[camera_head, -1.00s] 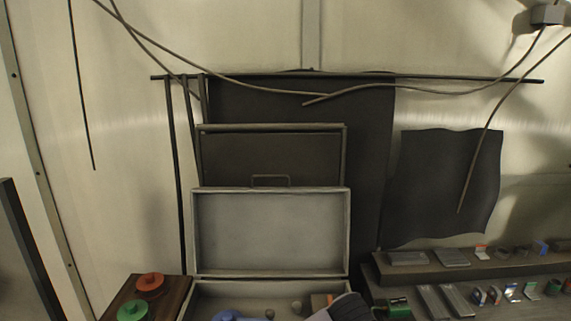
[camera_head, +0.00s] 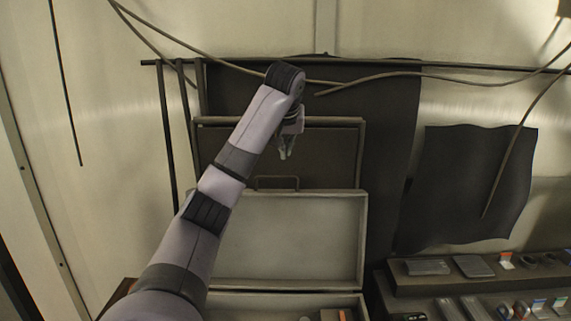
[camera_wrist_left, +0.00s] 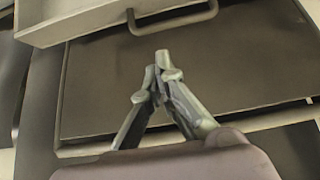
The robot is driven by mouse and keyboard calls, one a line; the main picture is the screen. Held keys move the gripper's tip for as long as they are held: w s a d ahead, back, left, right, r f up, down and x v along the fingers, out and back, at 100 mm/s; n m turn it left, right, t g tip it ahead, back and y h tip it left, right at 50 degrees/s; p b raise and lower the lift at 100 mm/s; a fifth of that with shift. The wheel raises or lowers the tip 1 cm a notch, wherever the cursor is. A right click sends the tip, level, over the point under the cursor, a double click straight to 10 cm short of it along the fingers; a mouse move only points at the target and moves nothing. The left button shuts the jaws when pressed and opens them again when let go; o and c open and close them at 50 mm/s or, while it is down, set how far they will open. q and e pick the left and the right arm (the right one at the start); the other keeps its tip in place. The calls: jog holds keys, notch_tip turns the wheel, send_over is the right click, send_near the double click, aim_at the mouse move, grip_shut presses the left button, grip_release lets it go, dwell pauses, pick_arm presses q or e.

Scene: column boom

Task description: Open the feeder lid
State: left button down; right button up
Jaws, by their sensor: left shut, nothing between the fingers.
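A pale grey framed panel (camera_head: 300,240), which looks like the feeder lid, stands upright above the box (camera_head: 270,300). A dark bar handle (camera_head: 277,182) sits at its top edge. The handle also shows at the top of the left wrist view (camera_wrist_left: 175,20). A dark framed panel (camera_head: 235,150) stands behind and above. My left gripper (camera_head: 284,150) is shut and empty, its fingers pointing down in front of this dark panel, above the handle and apart from it. In the wrist view its fingertips (camera_wrist_left: 158,68) meet. My right gripper is not in view.
Shelves (camera_head: 450,285) with several small items stand at the lower right. A dark hanging sheet (camera_head: 475,190) and loose cables (camera_head: 430,75) hang on the wall. A dark rail (camera_head: 450,66) runs behind my left wrist. My arm covers the box's left side.

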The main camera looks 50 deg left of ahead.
pick_arm(q)
jog(key=p+x, duration=0.3)
jog(key=x, duration=0.5)
jog(key=shift+w+a+f, duration=0.15)
jog(key=shift+a+f, duration=0.05)
jog(key=shift+a, duration=0.1)
jog(key=shift+w+f+p, duration=0.15)
jog(key=shift+f+p, duration=0.2)
jog(key=shift+f, duration=0.05)
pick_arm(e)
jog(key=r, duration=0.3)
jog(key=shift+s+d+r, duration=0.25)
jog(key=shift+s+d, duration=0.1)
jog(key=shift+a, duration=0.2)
pick_arm(q)
jog(key=shift+a, duration=0.1)
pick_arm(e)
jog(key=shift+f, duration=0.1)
